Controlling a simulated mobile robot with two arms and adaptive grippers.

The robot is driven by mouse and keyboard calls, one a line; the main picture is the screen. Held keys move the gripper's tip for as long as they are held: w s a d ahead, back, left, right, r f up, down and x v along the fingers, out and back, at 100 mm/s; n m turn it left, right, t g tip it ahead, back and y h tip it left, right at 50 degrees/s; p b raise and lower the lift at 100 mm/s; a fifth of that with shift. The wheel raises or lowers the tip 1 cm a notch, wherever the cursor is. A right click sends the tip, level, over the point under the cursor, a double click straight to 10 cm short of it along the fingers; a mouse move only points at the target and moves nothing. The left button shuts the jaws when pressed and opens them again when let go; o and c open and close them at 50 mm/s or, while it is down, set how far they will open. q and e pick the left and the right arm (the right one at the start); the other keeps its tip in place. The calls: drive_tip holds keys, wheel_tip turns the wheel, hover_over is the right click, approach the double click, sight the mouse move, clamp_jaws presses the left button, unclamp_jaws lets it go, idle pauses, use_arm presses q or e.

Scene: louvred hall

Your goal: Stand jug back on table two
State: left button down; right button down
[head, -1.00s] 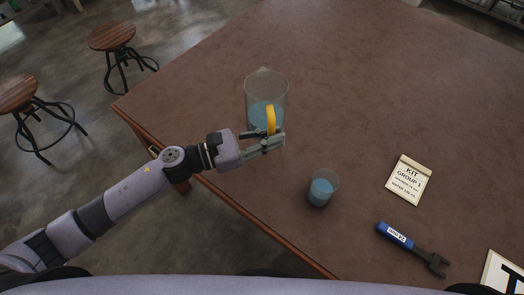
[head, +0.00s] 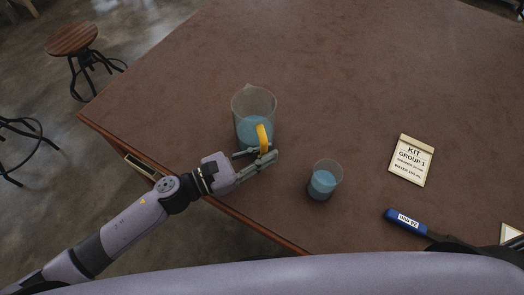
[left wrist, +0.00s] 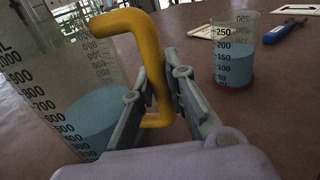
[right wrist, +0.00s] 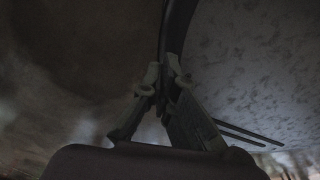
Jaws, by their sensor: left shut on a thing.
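The jug (head: 254,107) is clear, with a scale, blue water and a yellow handle. It is upright over the left part of the brown table (head: 330,70), near the edge. Whether its base touches the tabletop I cannot tell. In the left wrist view the jug (left wrist: 95,112) fills the left side, its base out of sight. My left gripper (head: 262,158) is shut on the yellow handle (left wrist: 152,50), with a finger on each side. My right gripper (right wrist: 163,85) shows only in its dark wrist view, fingertips close together, with no clear object between them.
A small beaker of blue water (head: 323,184) stands right of the jug. A kit card (head: 411,160) and a blue-handled tool (head: 405,222) lie farther right. A stool (head: 72,40) is on the floor at left. The table behind the jug is clear.

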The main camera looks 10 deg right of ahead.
use_arm(q)
drive_tip(key=shift+s+f, duration=0.1)
drive_tip(key=c, duration=1.9)
unclamp_jaws()
drive_tip(key=shift+f, duration=0.1)
drive_tip(key=o, duration=0.3)
use_arm(e)
drive_tip(key=shift+s+a+f, duration=0.15)
drive_tip(key=shift+s, duration=0.25)
drive_tip(key=shift+s+a+f, duration=0.1)
drive_tip(key=shift+s, duration=0.25)
